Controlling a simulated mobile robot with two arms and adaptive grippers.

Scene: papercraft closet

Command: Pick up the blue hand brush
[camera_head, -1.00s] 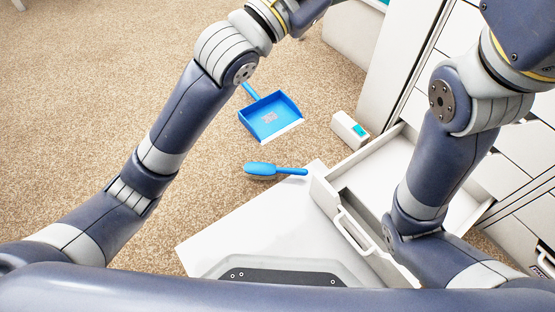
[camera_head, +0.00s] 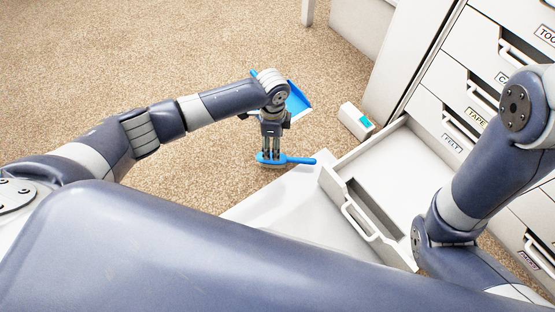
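The blue hand brush (camera_head: 298,161) lies on the carpet just left of the open drawer, its handle pointing right. My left gripper (camera_head: 270,157) points down over the brush's head end, its fingertips at the brush and covering part of it. The frame does not show whether the fingers are closed on it. My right arm rises at the right side, and its gripper is out of view.
A blue dustpan (camera_head: 297,103) lies behind my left gripper, partly hidden. A white box with a teal patch (camera_head: 356,121) stands near the open, empty-looking drawer (camera_head: 352,170). A labelled white drawer cabinet (camera_head: 470,65) stands at the right. Carpet at the left is clear.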

